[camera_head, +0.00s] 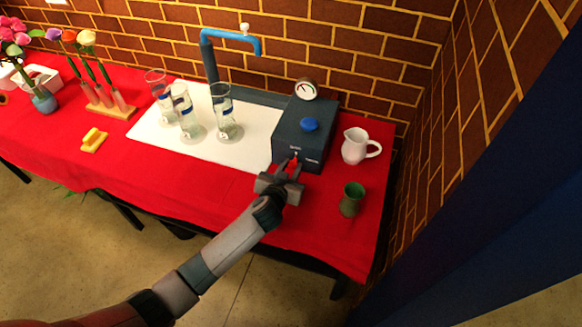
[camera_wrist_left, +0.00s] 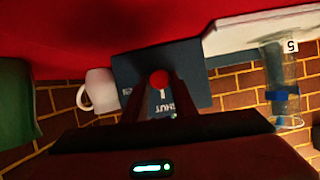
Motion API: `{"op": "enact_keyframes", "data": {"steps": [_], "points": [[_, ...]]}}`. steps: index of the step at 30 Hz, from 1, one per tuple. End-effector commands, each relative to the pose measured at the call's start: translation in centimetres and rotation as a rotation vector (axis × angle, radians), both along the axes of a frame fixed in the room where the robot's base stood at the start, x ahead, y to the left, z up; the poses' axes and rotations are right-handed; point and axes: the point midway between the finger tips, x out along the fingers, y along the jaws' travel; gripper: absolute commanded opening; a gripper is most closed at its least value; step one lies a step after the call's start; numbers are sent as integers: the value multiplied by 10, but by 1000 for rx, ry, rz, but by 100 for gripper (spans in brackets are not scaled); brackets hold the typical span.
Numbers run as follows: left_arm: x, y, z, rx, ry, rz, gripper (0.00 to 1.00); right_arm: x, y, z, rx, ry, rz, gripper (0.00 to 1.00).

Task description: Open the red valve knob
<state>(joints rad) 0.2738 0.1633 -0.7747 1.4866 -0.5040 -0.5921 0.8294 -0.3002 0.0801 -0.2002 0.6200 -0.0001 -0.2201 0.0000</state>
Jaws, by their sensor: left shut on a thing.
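The red valve knob (camera_wrist_left: 160,77) shows in the left wrist view as a small round red disc against the dark blue-grey box (camera_wrist_left: 131,68). My left gripper (camera_wrist_left: 160,88) has its two fingers on either side of the knob, shut on it. In the head view my left gripper (camera_head: 291,166) is at the front face of the box (camera_head: 290,132), and the fingers largely hide the knob there. A blue knob (camera_head: 310,125) sits on top of the box. White lettering on the box is partly covered in the wrist view. My right gripper is not in view.
A round gauge (camera_head: 306,89) and a blue tap (camera_head: 231,37) stand behind. A white jug (camera_head: 356,146) and green cup (camera_head: 351,199) stand right of the box. Several glass cylinders (camera_head: 228,126) stand on a white mat (camera_head: 255,141) at left. The red cloth (camera_head: 200,187) in front is clear.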

Motion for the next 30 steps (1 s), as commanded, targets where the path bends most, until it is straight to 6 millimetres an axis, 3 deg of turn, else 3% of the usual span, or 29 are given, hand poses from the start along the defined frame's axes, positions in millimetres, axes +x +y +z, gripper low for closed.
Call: {"op": "enact_keyframes", "data": {"steps": [21, 30], "points": [[-2, -5, -4, 446, -146, 0, 2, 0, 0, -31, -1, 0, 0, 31], [-2, -5, -2, 525, -171, 1, 2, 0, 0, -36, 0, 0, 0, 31]]}}
